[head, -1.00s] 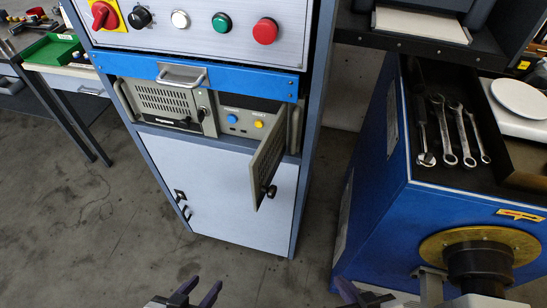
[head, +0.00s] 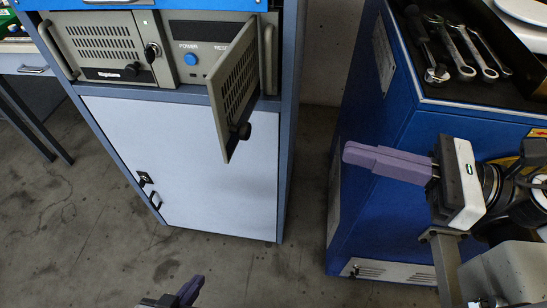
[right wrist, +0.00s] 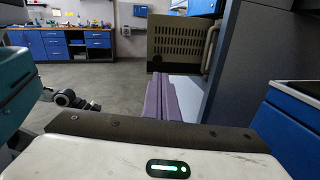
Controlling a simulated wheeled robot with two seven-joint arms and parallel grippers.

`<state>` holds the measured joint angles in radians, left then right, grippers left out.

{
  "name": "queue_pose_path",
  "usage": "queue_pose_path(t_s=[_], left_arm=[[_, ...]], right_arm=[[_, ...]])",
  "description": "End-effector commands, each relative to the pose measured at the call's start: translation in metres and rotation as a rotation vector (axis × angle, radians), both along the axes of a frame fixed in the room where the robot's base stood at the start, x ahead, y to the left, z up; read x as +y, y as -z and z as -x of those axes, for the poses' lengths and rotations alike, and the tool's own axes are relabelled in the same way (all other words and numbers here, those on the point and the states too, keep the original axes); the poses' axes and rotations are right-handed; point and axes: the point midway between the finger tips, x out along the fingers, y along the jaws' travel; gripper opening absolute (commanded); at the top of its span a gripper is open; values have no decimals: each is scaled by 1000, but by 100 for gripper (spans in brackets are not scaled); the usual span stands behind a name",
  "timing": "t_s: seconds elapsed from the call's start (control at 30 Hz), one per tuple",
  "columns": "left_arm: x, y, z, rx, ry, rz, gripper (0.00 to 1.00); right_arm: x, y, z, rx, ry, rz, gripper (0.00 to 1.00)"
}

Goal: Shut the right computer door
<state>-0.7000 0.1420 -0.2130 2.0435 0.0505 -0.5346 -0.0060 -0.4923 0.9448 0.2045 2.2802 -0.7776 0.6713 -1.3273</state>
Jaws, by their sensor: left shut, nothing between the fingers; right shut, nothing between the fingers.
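The right computer door (head: 236,92) is a beige vented panel with a dark knob. It stands open, swung out toward me from the right side of the computer (head: 196,62). In the right wrist view the door (right wrist: 182,46) shows ahead, beyond the fingertips. The left computer door (head: 103,44) is flat against the front. My right gripper (head: 350,155) is shut and empty, to the right of the door and lower in the picture, apart from it. My left gripper (head: 195,286) is shut and empty at the bottom edge, below the cabinet; only its finger tips show.
The white cabinet door (head: 200,160) below the computer is closed. A blue machine (head: 400,190) with several wrenches (head: 465,50) on top stands at the right, behind my right arm. Floor shows between the cabinet and this machine.

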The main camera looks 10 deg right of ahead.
Motion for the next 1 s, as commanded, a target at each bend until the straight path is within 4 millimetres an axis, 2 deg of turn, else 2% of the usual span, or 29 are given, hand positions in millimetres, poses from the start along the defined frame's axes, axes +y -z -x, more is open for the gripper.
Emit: queue_pose_path(t_s=[0.1,0.27,0.57,1.0], left_arm=[[-2,4,-1,-3,-9,13,0],[-2,1,-1,-3,-9,13,0],[-2,-5,-1,-3,-8,10,0],[-1,-25,1,3,-7,-1,0]], right_arm=[[4,1,4,-71,-33,57,0],[15,-2,-1,-74,-34,57,0],[47,-2,-17,-72,-32,53,0],[103,-2,-42,-67,-30,50,0]])
